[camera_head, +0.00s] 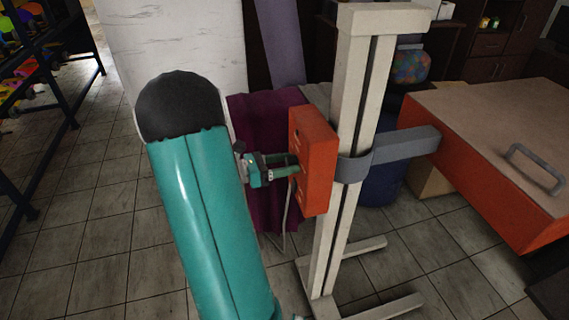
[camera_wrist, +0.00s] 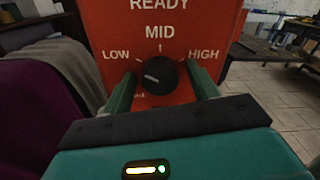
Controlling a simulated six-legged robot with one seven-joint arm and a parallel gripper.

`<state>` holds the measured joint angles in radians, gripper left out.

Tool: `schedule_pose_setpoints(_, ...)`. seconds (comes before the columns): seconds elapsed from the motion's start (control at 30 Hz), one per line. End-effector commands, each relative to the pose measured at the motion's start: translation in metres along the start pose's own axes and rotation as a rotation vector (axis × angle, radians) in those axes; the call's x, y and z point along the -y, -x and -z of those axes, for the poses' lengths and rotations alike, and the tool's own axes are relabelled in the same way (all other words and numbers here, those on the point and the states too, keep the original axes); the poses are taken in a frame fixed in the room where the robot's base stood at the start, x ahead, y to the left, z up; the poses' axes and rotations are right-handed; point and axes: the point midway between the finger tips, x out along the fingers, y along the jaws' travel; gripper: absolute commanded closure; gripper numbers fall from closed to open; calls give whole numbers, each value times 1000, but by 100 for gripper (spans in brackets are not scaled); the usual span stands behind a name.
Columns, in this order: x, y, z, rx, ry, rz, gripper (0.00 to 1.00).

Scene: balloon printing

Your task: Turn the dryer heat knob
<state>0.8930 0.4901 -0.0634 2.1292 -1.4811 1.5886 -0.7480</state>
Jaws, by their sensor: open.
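The dryer heat knob (camera_wrist: 160,76) is a round black dial on the front of the orange dryer control box (camera_wrist: 205,20). Its white mark is on the left part of the dial, lower than the LOW label. LOW, MID and HIGH are printed around it, with READY above. My gripper (camera_wrist: 161,70) is open, one teal finger on each side of the knob, with visible gaps to it. In the head view my gripper (camera_head: 290,166) reaches the face of the orange box (camera_head: 318,165) from the left; the knob is hidden there.
The box is mounted on a pale upright post (camera_head: 357,100) with floor feet. A grey bracket (camera_head: 400,146) joins the post to a large orange machine (camera_head: 490,125) on the right. A purple cloth (camera_head: 257,115) hangs behind my gripper. A dark shelf rack (camera_head: 40,75) stands at far left.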

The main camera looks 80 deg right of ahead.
Motion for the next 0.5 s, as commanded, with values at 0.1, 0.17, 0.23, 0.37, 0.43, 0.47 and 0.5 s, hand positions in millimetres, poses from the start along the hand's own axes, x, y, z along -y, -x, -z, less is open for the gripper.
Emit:
schedule_pose_setpoints(0.1,0,0,0,0,0,0,41)
schedule_pose_setpoints(0.17,0,0,0,0,0,0,41)
schedule_pose_setpoints(0.23,0,0,0,0,0,0,51)
schedule_pose_setpoints(0.37,0,0,0,0,0,0,76)
schedule_pose_setpoints(0.43,0,0,0,0,0,0,86)
schedule_pose_setpoints(0.47,0,0,0,0,0,0,86)
schedule_pose_setpoints(0.5,0,0,0,0,0,0,86)
